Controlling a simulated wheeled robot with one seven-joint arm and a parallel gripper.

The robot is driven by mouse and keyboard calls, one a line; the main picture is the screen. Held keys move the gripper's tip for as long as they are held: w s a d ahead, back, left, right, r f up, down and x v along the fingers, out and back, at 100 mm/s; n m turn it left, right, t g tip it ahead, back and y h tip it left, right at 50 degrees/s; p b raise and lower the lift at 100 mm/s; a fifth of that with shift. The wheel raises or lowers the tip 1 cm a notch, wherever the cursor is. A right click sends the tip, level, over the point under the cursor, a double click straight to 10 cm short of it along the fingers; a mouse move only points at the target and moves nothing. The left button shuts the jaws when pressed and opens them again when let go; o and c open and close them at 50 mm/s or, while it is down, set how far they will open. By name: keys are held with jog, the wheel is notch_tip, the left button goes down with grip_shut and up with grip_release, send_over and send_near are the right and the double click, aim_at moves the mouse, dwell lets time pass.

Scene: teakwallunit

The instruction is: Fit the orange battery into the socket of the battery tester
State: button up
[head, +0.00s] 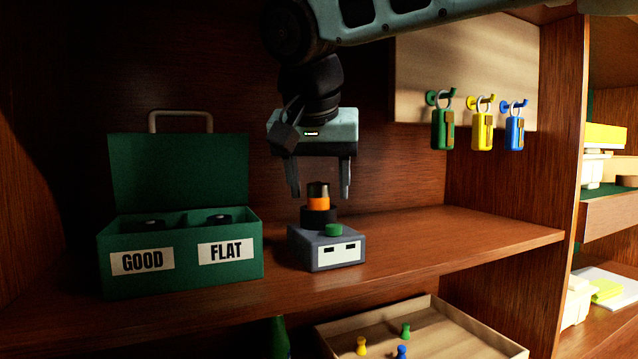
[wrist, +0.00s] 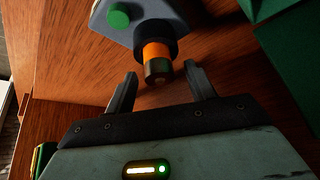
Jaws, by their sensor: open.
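The orange battery (head: 318,203) with a dark metallic top stands upright in the black round socket (head: 319,217) of the grey battery tester (head: 312,252). The tester has a green button and a white front panel with two dark slots. My gripper (head: 320,194) is open above the tester, its fingers on either side of the battery's upper end and apart from it. In the wrist view the battery (wrist: 156,54) sticks out of the socket (wrist: 155,31) towards the gap between my open fingers (wrist: 160,82). The battery's lower end is hidden inside the socket.
A green box (head: 180,272) labelled GOOD and FLAT stands left of the tester with its lid up; dark round items show in its compartments. Green, yellow and blue tags (head: 481,130) hang at the right. The shelf (head: 450,232) right of the tester is clear. A tray (head: 430,338) with pegs lies below.

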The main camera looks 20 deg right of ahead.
jog(key=p+v, duration=0.2)
jog(key=v, duration=0.4)
jog(key=shift+s+r, duration=0.2)
jog(key=shift+r, duration=0.1)
